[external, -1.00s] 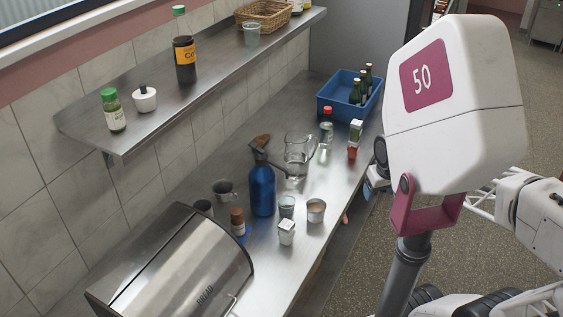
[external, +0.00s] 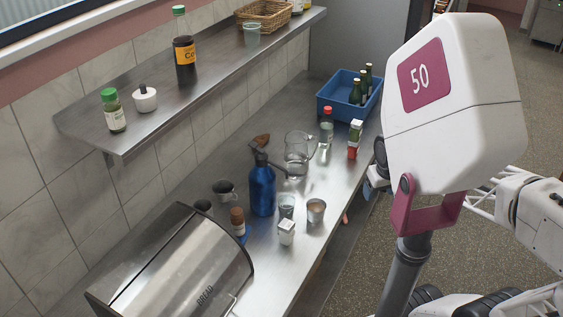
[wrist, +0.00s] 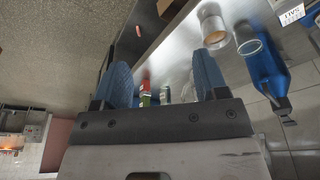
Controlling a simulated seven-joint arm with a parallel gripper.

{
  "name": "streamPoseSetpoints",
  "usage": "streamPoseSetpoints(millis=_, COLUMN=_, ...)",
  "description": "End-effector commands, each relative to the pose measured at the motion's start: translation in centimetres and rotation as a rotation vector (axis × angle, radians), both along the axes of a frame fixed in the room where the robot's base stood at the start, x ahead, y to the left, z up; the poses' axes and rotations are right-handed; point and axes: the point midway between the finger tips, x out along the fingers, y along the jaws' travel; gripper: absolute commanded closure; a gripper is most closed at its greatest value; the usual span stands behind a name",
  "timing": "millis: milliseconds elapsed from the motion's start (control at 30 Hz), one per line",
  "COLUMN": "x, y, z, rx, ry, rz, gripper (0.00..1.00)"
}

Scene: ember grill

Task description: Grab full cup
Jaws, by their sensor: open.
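A small metal cup (external: 316,211) with light brown contents stands upright near the counter's front edge. A clear glass (external: 286,207) stands just left of it; I cannot tell its contents. Two darker metal cups, one here (external: 224,191) and one here (external: 203,207), stand nearer the wall. In the wrist view the brown-filled cup (wrist: 213,28) and the clear glass (wrist: 247,40) show at the upper right. My gripper (wrist: 162,78) has its two blue fingers spread apart with nothing held, and both cups lie outside the fingers. In the external view my gripper is mostly hidden behind my head.
A blue spray bottle (external: 262,190) stands behind the glass, and a white shaker (external: 287,232) in front. A glass pitcher (external: 297,155), bottles and a blue crate (external: 347,96) stand farther back. A bread box (external: 180,270) fills the near counter.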

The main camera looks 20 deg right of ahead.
Motion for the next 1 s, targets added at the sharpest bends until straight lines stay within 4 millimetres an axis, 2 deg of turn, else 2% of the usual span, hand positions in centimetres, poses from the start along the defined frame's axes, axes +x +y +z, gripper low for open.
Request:
streamPoseSetpoints(millis=33, x=0.0, y=0.0, z=0.0, rx=0.0, ry=0.0, rz=0.0, gripper=0.26)
streamPoseSetpoints(millis=200, x=0.0, y=0.0, z=0.0, rx=0.0, ry=0.0, rz=0.0, gripper=0.02)
streamPoseSetpoints(millis=500, x=0.1, y=0.0, z=0.0, rx=-0.002, ry=-0.002, rz=0.0, gripper=0.02)
streamPoseSetpoints(millis=667, x=0.8, y=-0.5, z=-0.5, rx=-0.022, ry=-0.029, rz=-0.004, gripper=0.02)
streamPoseSetpoints(millis=867, x=3.4, y=-2.1, z=-2.0, rx=-0.088, ry=-0.126, rz=-0.006, gripper=0.02)
streamPoseSetpoints(millis=1000, x=6.0, y=-3.4, z=-3.3, rx=-0.147, ry=-0.234, rz=0.01, gripper=0.02)
